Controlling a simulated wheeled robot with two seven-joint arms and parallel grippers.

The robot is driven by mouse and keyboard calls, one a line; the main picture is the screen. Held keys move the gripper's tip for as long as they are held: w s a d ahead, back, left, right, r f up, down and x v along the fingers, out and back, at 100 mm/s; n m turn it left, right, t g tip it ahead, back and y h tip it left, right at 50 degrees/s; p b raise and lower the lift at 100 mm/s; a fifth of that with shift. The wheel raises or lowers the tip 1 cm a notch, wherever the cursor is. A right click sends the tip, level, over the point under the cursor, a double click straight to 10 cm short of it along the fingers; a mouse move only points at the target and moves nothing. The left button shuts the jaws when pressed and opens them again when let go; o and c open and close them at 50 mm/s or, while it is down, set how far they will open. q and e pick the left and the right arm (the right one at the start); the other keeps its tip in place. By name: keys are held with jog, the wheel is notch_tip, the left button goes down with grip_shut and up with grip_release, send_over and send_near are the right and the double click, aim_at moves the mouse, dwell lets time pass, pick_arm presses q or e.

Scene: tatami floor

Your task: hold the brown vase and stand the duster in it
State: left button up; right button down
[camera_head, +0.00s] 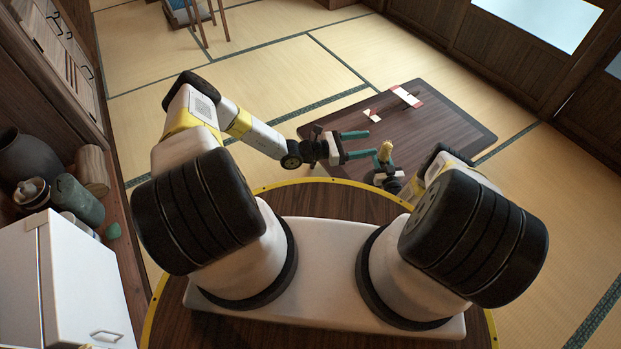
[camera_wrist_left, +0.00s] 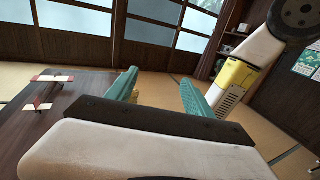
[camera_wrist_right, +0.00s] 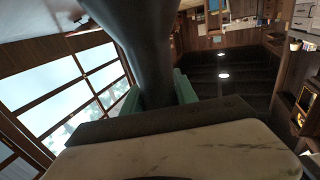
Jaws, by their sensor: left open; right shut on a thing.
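My right gripper (camera_head: 384,172) is shut on a narrow part of a thing I take to be the brown vase (camera_head: 386,152). It looks small and tan in the head view. In the right wrist view the held vase (camera_wrist_right: 150,45) looks dark and smooth, and widens toward the top of the picture. My left gripper (camera_head: 362,144) is open and empty, beside the vase and to its left. Its teal fingers also show apart in the left wrist view (camera_wrist_left: 160,88). I cannot make out the duster in any view.
A low dark table (camera_head: 440,125) lies beyond my grippers, with small red and white items (camera_head: 407,96) on it. At the left, a wooden shelf holds a dark pot (camera_head: 28,158), a grey-green canister (camera_head: 78,200) and a wooden cylinder (camera_head: 92,170).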

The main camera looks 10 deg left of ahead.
jog(key=shift+r, duration=0.1)
pick_arm(q)
jog(key=s+a+f+m+g, duration=0.2)
jog(key=s+a+f+g, duration=0.1)
jog(key=a, duration=0.5)
jog(key=s+a+f+m+g, duration=0.3)
jog(key=s+a+g, duration=0.3)
jog(key=s+a, duration=0.2)
jog(key=shift+s+a+m, duration=0.15)
jog(key=shift+s+m, duration=0.15)
pick_arm(e)
jog(key=c, duration=0.9)
grip_release()
jog(key=shift+s, duration=0.1)
